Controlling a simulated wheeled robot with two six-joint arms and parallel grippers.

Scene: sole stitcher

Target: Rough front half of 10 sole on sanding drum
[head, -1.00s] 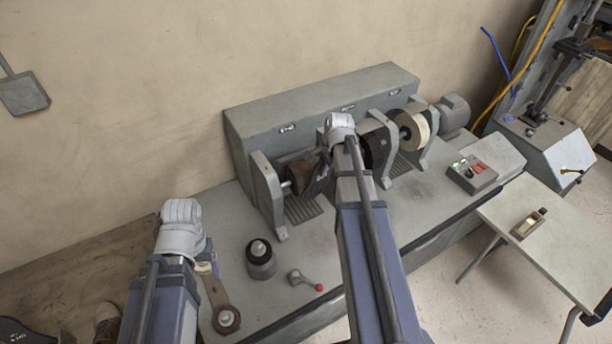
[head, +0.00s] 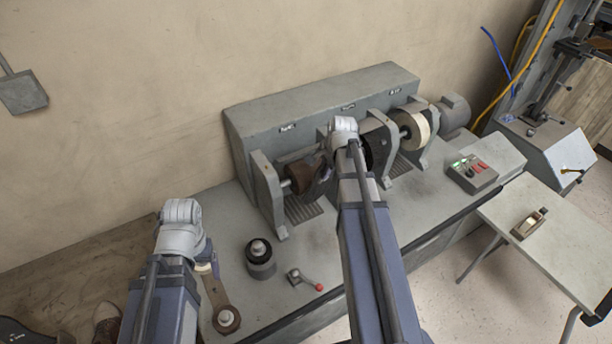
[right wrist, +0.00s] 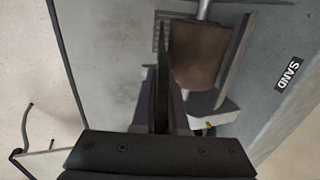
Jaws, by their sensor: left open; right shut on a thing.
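The brown sanding drum (head: 302,176) sits on its shaft at the left end of the grey machine. It also shows in the right wrist view (right wrist: 196,53), beside the SAND label. My right gripper (right wrist: 158,100) is shut on a thin dark sole (right wrist: 163,72), seen edge-on, which stands close along the drum's left side there. I cannot tell whether they touch. In the head view the sole (head: 320,184) shows as a dark shape right of the drum, partly behind my right arm.
A black wheel (head: 370,152) and a pale wheel (head: 413,131) sit further right on the machine. A control box (head: 471,174), a dark cylinder (head: 260,261) and a red-knobbed lever (head: 303,278) stand on the bench. A brown shoe (head: 107,326) is at lower left.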

